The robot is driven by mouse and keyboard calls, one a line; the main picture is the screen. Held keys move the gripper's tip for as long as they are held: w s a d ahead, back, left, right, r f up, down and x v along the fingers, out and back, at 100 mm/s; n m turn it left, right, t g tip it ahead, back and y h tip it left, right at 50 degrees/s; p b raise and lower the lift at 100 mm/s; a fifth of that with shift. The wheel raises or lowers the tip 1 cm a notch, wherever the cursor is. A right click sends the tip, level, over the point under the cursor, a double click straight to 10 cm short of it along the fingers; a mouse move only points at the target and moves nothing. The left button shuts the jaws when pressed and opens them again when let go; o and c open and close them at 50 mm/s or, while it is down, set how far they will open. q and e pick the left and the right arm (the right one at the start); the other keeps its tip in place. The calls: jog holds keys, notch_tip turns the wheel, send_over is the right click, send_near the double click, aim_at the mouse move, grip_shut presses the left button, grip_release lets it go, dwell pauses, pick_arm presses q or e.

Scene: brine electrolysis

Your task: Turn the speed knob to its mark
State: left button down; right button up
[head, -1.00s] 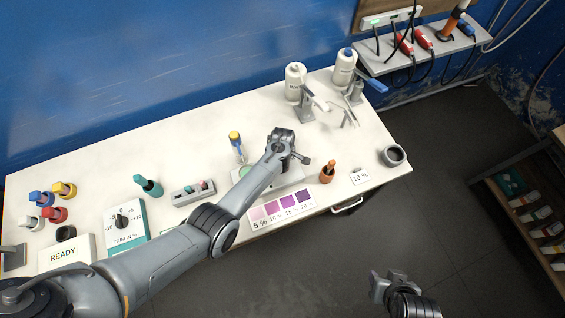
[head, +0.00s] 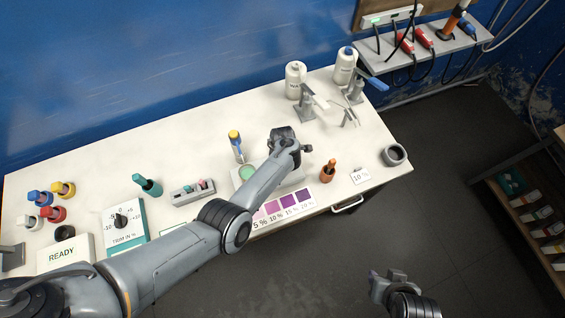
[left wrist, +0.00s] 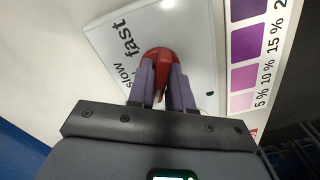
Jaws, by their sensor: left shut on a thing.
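The speed knob (left wrist: 160,62) is red and sits on a pale panel (left wrist: 190,25) lettered "slow" and "fast" in the left wrist view. My left gripper (left wrist: 163,85) is shut on the knob, with one purple finger on each side of it. A small green mark (left wrist: 210,93) shows on the panel to the right of the knob. In the head view my left gripper (head: 304,149) is over the device with the green disc (head: 246,172), and the knob is hidden there. My right gripper (head: 388,276) is off the table's front edge, over the floor.
A purple colour chart (head: 283,208) lies in front of the device. A yellow-topped dropper (head: 236,142) stands behind. White bottles (head: 296,80) are at the back.

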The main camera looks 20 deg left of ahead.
pick_arm(q)
jog(key=c, duration=1.1)
grip_release()
jog(key=shift+r, duration=0.1)
notch_tip(320, 180, up, 9)
jog(key=p, duration=0.3)
jog(key=shift+r, duration=0.85)
